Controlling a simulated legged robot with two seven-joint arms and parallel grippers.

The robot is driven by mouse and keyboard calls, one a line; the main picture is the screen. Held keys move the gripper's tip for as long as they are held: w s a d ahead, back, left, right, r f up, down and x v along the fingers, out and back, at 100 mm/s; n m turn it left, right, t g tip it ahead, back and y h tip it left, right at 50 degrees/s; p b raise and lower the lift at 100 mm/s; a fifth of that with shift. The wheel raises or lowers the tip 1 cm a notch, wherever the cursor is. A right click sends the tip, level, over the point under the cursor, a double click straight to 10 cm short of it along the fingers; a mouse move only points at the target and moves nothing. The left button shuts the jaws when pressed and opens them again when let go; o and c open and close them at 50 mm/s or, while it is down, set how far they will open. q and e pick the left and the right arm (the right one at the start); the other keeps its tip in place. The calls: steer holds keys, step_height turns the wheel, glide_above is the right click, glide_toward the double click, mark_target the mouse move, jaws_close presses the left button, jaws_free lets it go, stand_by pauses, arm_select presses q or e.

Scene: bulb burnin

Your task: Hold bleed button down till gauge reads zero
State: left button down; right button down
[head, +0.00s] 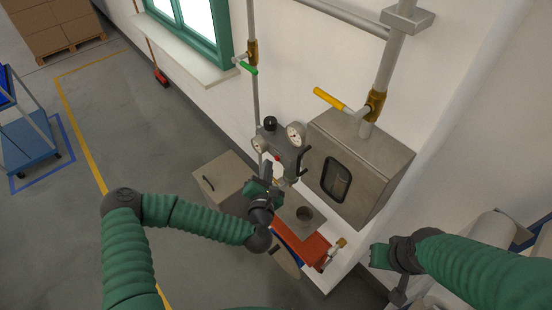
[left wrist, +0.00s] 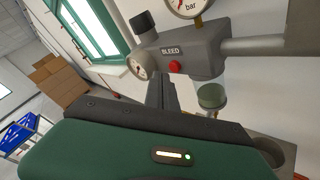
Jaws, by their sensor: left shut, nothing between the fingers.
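The red bleed button (left wrist: 175,68) sits under the BLEED label on a grey manifold block (left wrist: 205,52) in the left wrist view. A bar gauge (left wrist: 187,6) is cut off above the block, and a smaller gauge (left wrist: 138,68) is on its left end. In the head view the two dials are the upper gauge (head: 296,134) and the lower gauge (head: 259,144); I cannot read either. My left gripper (head: 268,172) is shut and empty, its fingertips (left wrist: 163,84) close below the button. I cannot tell whether they touch. My right gripper (head: 382,257) is away at the lower right, its fingers unclear.
A metal cabinet (head: 362,165) stands right of the manifold, with a yellow-handled valve (head: 330,99) above. A red tray (head: 300,245) and a small plate with a cup (head: 304,213) lie below. A box (head: 225,180) is to the left.

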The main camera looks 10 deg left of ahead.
arm_select(q)
steer(key=s+a, duration=0.1)
steer(key=s, duration=0.1)
steer(key=s+a, duration=0.2)
stand_by(0.3)
steer(key=shift+w, duration=0.1)
